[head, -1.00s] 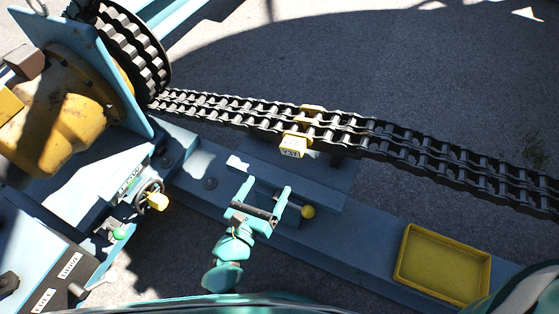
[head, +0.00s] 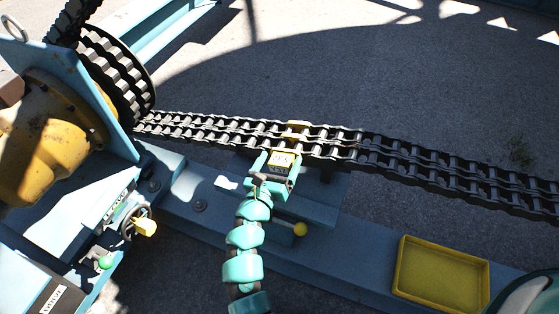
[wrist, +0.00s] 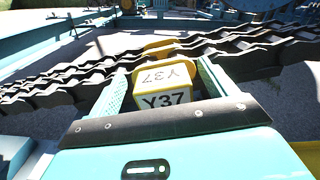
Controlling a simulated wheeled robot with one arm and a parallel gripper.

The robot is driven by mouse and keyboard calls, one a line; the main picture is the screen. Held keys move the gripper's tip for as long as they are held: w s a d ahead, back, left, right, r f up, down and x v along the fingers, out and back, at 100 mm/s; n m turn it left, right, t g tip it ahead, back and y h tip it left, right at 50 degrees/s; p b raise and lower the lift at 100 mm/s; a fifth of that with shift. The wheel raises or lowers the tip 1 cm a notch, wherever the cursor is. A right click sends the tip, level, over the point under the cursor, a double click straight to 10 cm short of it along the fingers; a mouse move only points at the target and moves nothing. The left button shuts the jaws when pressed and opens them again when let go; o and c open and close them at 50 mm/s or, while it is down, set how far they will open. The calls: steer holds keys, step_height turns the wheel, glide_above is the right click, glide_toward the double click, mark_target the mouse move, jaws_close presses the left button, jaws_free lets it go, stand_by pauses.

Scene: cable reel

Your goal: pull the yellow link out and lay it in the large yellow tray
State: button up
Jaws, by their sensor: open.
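The yellow link sits in the black double chain, with a yellow part (head: 298,127) on the chain's far side. Its near end is a block (head: 283,160) with a white face. The wrist view shows the block (wrist: 166,88) marked Y37 on its top and front. My gripper (head: 279,160) is open, its fingers on either side of the block, with a visible gap at least on the right side in the wrist view (wrist: 165,80). The large yellow tray (head: 440,274) is empty on the blue beam at the lower right.
The chain (head: 420,167) runs from the sprocket (head: 118,75) at upper left to the right edge. A handwheel (head: 138,222) is at left.

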steer(key=shift+w+d, duration=0.1)
steer(key=shift+w, duration=0.2)
steer(key=shift+c, duration=0.4)
steer(key=c, duration=1.3)
steer(key=shift+b+v, duration=0.55)
steer(key=shift+v, duration=7.15)
steer(key=shift+r, duration=0.1)
step_height(320, 180, up, 9)
steer(key=p, duration=0.5)
